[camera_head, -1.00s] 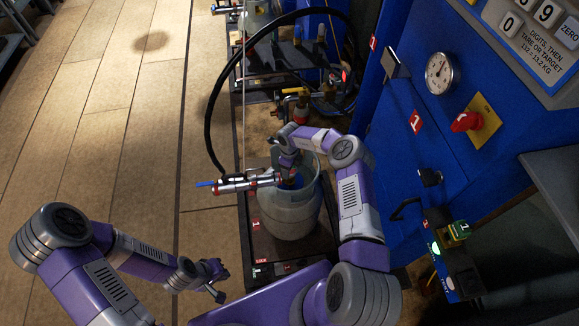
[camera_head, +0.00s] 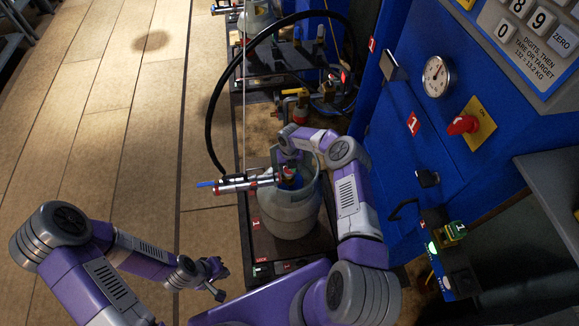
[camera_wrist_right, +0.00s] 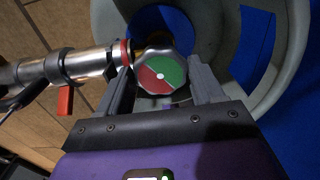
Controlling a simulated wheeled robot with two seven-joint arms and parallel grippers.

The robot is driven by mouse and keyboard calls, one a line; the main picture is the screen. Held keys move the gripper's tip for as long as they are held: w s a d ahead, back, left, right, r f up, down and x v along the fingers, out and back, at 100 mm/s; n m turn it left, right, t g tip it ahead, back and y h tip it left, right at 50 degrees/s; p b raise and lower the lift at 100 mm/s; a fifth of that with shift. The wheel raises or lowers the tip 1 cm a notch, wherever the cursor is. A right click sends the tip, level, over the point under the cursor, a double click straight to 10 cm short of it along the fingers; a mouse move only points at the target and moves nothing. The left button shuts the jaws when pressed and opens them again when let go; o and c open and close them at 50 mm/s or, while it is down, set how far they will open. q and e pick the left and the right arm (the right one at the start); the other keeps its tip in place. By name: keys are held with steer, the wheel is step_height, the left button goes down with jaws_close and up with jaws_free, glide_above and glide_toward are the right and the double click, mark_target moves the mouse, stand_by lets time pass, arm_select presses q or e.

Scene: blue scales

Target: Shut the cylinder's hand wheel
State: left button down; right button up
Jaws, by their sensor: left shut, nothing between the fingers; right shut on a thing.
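The cylinder (camera_head: 288,220) stands upright on the scale platform, grey with a collar around its top. Its hand wheel (camera_wrist_right: 161,73), with a green and red face, shows in the right wrist view between the two fingers of my right gripper (camera_wrist_right: 165,82). My right gripper is shut on the wheel; in the head view it is down at the collar, largely hidden by my own arm. A metal filling connector (camera_wrist_right: 90,64) with a red lever sits at the valve, left of the wheel. My left gripper (camera_head: 218,268) is shut and empty, left of the cylinder.
A black hose (camera_head: 211,110) arches behind the connector. The blue cabinet (camera_head: 455,150) with a gauge (camera_head: 437,76) and a red knob (camera_head: 462,125) stands close on the right. The tiled floor (camera_head: 130,150) at left is clear.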

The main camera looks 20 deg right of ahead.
steer(key=m+p, duration=0.1)
steer(key=m, duration=0.5)
steer(key=shift+m, duration=0.4)
stand_by(0.3)
steer(key=o, duration=1)
steer(key=shift+o, duration=0.2)
step_height(320, 180, up, 8)
steer(key=shift+f+p, duration=0.2)
steer(key=shift+p, duration=0.9)
